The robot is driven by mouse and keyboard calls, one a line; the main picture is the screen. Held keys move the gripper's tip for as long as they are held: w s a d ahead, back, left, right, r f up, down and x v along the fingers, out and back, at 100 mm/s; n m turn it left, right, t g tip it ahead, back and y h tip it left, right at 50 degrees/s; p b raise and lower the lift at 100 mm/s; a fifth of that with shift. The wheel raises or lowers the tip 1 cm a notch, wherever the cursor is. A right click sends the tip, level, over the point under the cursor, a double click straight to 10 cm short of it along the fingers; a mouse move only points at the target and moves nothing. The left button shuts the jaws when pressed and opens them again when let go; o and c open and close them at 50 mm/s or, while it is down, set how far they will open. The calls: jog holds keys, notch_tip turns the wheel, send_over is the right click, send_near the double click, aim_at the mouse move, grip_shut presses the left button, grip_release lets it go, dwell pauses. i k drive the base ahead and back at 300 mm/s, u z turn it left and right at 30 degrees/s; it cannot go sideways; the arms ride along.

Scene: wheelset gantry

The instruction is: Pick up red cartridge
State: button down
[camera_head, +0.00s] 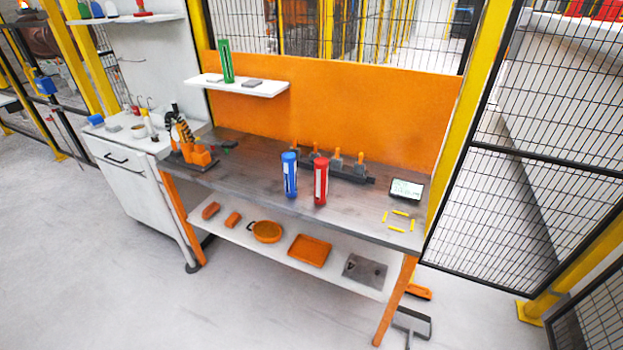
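A red cartridge (320,182) with a pale label stands upright on the grey workbench top (250,182), near its front edge. A blue cartridge (290,175) stands upright just left of it, with a small gap between them. A green cartridge (226,62) stands on the small white wall shelf (262,90) above the bench. My gripper is not in this view.
A dark rack with orange-handled tools (337,167) lies behind the cartridges. A small display (406,190) and yellow corner marks (399,212) are to the right. An orange tool holder (190,150) stands at left. The lower shelf holds an orange tray (310,250). Floor in front is clear.

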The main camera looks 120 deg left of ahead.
aim_at(321, 165)
jog(key=k, duration=0.35)
jog(key=u, duration=3.7)
jog(key=k, duration=0.55)
jog(key=u, duration=0.65)
jog(key=i, duration=0.55)
jog(key=u, duration=0.6)
jog(key=i, duration=0.95)
jog(key=z, duration=0.45)
jog(key=i, duration=0.75)
jog(key=z, duration=1.05)
jog(key=i, duration=0.4)
jog(key=z, duration=0.45)
